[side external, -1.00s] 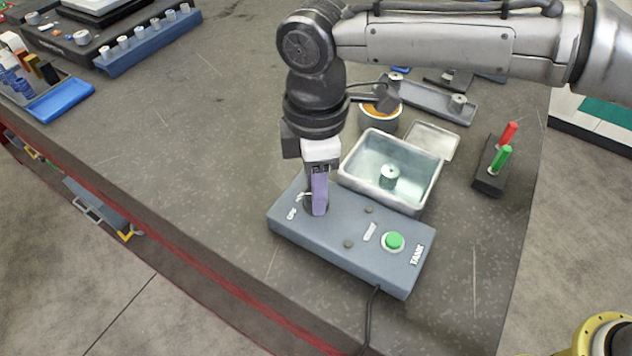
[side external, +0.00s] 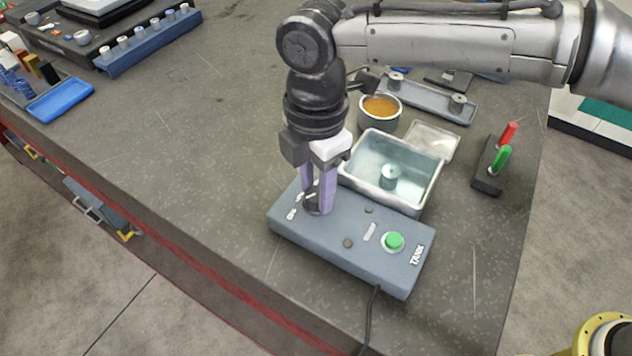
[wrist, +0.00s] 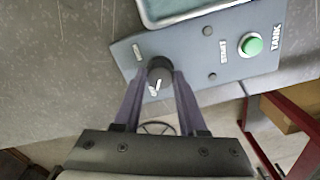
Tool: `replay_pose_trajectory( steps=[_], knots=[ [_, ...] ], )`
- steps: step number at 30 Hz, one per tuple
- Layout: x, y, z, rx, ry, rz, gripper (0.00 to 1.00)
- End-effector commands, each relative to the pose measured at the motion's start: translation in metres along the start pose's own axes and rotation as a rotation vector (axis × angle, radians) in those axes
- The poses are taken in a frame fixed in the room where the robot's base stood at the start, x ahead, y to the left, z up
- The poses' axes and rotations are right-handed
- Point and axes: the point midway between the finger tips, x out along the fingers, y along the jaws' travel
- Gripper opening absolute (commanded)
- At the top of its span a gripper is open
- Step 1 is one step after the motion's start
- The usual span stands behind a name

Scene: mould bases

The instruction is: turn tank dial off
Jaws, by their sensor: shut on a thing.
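The tank control box (side external: 345,245) is a blue-grey slab with a green button (side external: 394,241) and the label TANK at its right end. The black dial (side external: 312,203) sits at the box's left end, partly hidden by my fingers in the side view. In the wrist view the dial (wrist: 159,74) shows a white pointer mark and lies between my purple fingertips. My gripper (side external: 317,205) points down over the box and is shut on the dial, one finger on each side. It also shows in the wrist view (wrist: 160,80).
A metal tank (side external: 390,170) with a small cylinder inside stands right behind the box. A cup of orange material (side external: 380,110) and a stand with red and green handles (side external: 493,165) lie beyond. A black cable (side external: 371,320) runs off the front. The table's left-middle is clear.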

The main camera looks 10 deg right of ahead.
Motion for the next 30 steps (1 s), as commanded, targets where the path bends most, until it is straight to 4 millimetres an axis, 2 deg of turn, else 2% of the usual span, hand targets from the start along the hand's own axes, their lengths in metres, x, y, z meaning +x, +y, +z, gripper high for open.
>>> replay_pose_trajectory(
  steps=[8,9,13,23,26,30],
  knots=[
    [-0.003,0.001,-0.001,0.001,0.004,0.006,0.00],
    [-0.003,0.001,-0.001,0.001,0.004,0.006,0.48],
    [-0.002,0.001,0.000,0.001,0.002,0.004,0.71],
    [-0.003,0.000,0.000,0.001,0.001,0.002,0.71],
    [-0.011,0.001,-0.001,0.001,0.002,0.004,0.71],
    [-0.034,0.001,-0.001,0.001,0.004,0.006,0.71]
  ],
)
